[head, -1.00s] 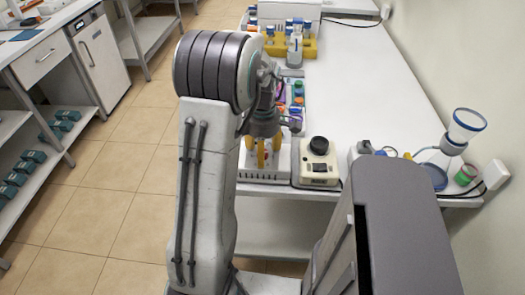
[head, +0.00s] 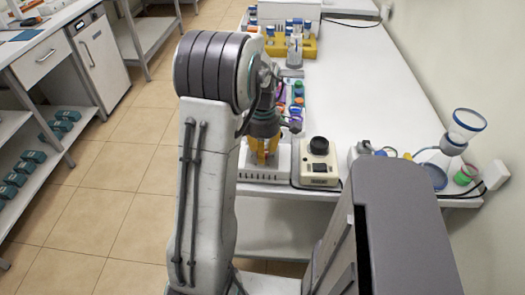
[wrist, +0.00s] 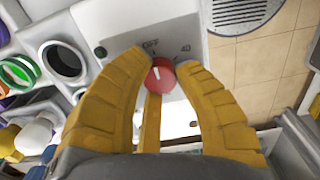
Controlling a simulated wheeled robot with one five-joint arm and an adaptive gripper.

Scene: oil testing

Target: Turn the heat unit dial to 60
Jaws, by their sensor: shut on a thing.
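The red heat unit dial (wrist: 160,77) shows in the wrist view, with a short white mark on its face. My gripper (wrist: 163,64) has its yellow fingers closed around it. The dial is hidden there by the gripper.
A cream device with a black round top (head: 319,160) stands close to the right of the heat unit. Coloured caps (head: 298,100) lie behind the gripper. A funnel with a blue rim (head: 466,125) stands at the right. The middle of the bench is clear.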

